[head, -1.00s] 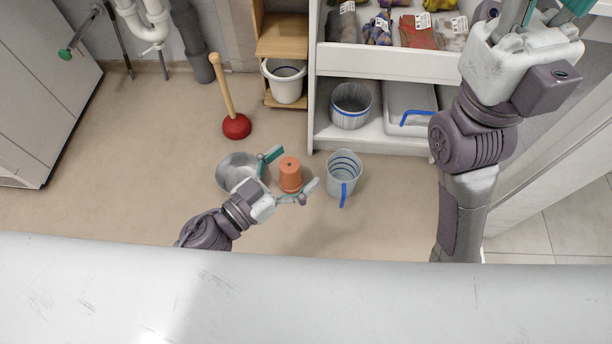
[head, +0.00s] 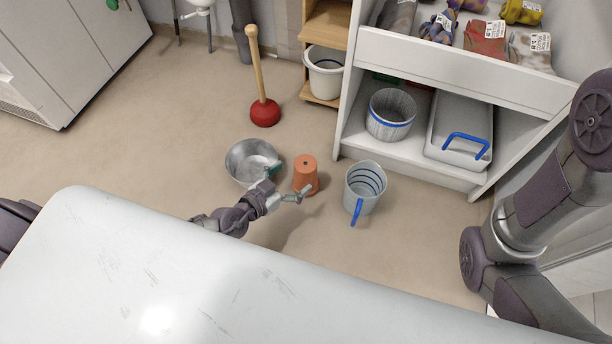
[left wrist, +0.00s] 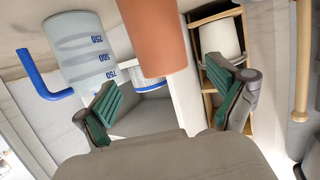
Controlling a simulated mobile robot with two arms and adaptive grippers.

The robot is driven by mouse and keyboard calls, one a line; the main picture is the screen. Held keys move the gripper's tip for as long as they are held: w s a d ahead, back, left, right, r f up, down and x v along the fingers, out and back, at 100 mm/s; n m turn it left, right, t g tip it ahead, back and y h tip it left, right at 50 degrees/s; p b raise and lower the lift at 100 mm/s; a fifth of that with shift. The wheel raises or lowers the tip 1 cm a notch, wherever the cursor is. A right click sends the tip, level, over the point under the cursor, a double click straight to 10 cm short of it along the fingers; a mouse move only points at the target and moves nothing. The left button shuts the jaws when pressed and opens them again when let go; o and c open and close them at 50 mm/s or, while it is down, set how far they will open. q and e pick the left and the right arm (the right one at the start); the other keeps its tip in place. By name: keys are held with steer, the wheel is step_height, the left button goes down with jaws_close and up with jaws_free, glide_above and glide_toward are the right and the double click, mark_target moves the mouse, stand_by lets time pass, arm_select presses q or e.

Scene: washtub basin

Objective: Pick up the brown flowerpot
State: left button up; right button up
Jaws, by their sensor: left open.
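The brown flowerpot (head: 306,175) is terracotta orange and stands upside down on the floor, between a metal bowl and a measuring jug. My left gripper (head: 287,181) is open, low over the floor beside the pot, with its fingers toward it. In the left wrist view the pot (left wrist: 153,38) shows large, beyond and between the two spread green fingertips of my left gripper (left wrist: 165,98). I cannot tell whether any finger touches it. My right arm is at the right edge of the head view, and its gripper is out of the picture.
The metal bowl (head: 245,163) is close on the left of the pot. The grey measuring jug (head: 364,190) with a blue handle is close on its right. A red plunger (head: 265,112) stands behind. A white shelf unit (head: 440,68) is behind the jug. Floor in front is bare.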

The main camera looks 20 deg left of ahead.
mark_target(306, 166)
arm_select(q)
steer(key=b+x, duration=0.1)
steer(key=x, duration=0.5)
steer(key=shift+w+a+b, duration=0.1)
steer(key=shift+a+b, duration=0.05)
steer(key=shift+b, duration=0.2)
steer(key=c, duration=1.8)
steer(key=shift+r, duration=0.1)
jaws_close()
steer(key=shift+r, duration=0.1)
